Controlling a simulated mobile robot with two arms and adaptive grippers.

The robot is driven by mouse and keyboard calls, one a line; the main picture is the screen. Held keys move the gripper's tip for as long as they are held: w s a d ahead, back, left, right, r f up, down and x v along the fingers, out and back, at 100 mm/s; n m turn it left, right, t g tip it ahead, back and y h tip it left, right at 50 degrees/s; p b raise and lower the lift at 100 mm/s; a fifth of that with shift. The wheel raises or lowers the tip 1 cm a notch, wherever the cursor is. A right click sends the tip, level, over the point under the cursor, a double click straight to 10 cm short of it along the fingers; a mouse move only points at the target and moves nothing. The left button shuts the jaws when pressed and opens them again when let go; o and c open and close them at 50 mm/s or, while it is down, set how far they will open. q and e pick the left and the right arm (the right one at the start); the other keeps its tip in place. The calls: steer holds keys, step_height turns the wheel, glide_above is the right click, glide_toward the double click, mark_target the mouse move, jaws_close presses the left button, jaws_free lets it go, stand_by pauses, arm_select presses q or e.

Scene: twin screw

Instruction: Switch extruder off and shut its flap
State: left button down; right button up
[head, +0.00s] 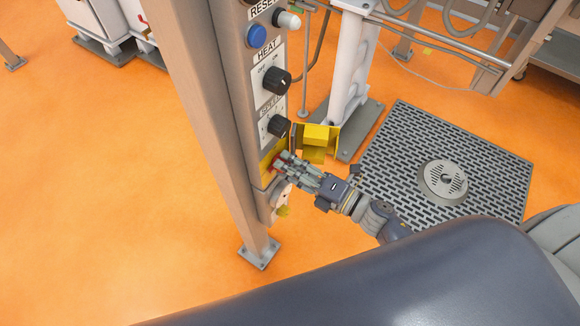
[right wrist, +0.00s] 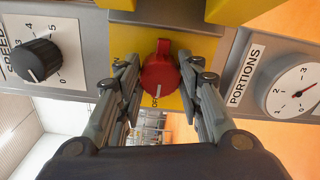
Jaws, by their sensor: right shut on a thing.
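The extruder's control panel (head: 238,62) is on a grey post with a row of controls. A red rotary switch (right wrist: 160,78) sits on a yellow plate (right wrist: 201,48), with "OFF" lettering partly visible below it. My right gripper (head: 281,163) reaches the panel from the right. In the right wrist view its fingers (right wrist: 160,82) are shut on the red switch, one on each side. The yellow flap (head: 316,134) stands open, sticking out to the right of the panel just above the gripper. My left gripper is not in view.
Above the switch are the black speed knob (head: 279,126), the black heat knob (head: 275,81) and a blue button (head: 256,36). A portions dial (right wrist: 294,90) is on the other side. A floor grate (head: 400,150) lies to the right. Orange floor is free at left.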

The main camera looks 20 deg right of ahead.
stand_by(0.4)
steer(key=o, duration=1.1)
steer(key=shift+c, duration=0.2)
steer(key=shift+s, duration=0.1)
steer(key=v, duration=1.2)
